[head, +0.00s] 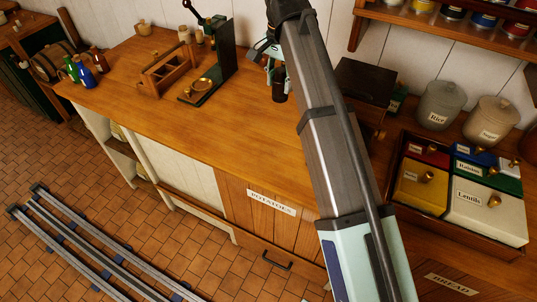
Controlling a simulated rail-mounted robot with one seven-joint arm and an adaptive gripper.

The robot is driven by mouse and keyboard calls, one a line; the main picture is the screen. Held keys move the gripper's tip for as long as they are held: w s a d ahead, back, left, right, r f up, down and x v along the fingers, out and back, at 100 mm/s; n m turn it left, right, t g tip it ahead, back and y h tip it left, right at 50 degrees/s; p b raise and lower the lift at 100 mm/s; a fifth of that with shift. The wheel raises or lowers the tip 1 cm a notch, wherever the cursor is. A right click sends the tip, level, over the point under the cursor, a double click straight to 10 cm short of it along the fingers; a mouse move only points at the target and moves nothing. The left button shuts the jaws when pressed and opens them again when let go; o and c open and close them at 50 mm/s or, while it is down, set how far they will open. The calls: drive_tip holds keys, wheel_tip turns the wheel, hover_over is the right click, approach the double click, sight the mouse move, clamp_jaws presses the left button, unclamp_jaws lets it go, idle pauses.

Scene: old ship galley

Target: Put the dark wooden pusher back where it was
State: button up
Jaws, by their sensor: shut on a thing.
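My gripper (277,72) shows in the head view just left of my arm, over the back part of the wooden counter. It is shut on a short dark upright piece, which looks like the dark wooden pusher (280,91). The pusher's upper part is hidden by the gripper. I cannot tell whether its lower end touches the counter.
The wooden counter (190,120) is clear in front.

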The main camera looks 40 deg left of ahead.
drive_tip(key=s+f+p, duration=0.1)
drive_tip(key=f, duration=0.5)
drive_tip(key=s+f+p, duration=0.1)
drive_tip(key=f, duration=0.6)
drive_tip(key=f+p, duration=0.1)
drive_tip(key=f, duration=0.6)
drive_tip(key=shift+s+d+p, duration=0.1)
drive_tip(key=shift+s+p, duration=0.25)
drive_tip(key=shift+s, duration=0.05)
drive_tip(key=shift+f, duration=0.1)
drive_tip(key=o, duration=1.3)
wheel_tip(320, 180, up, 12)
drive_tip(key=shift+r+b, duration=0.1)
drive_tip(key=shift+b, duration=1.15)
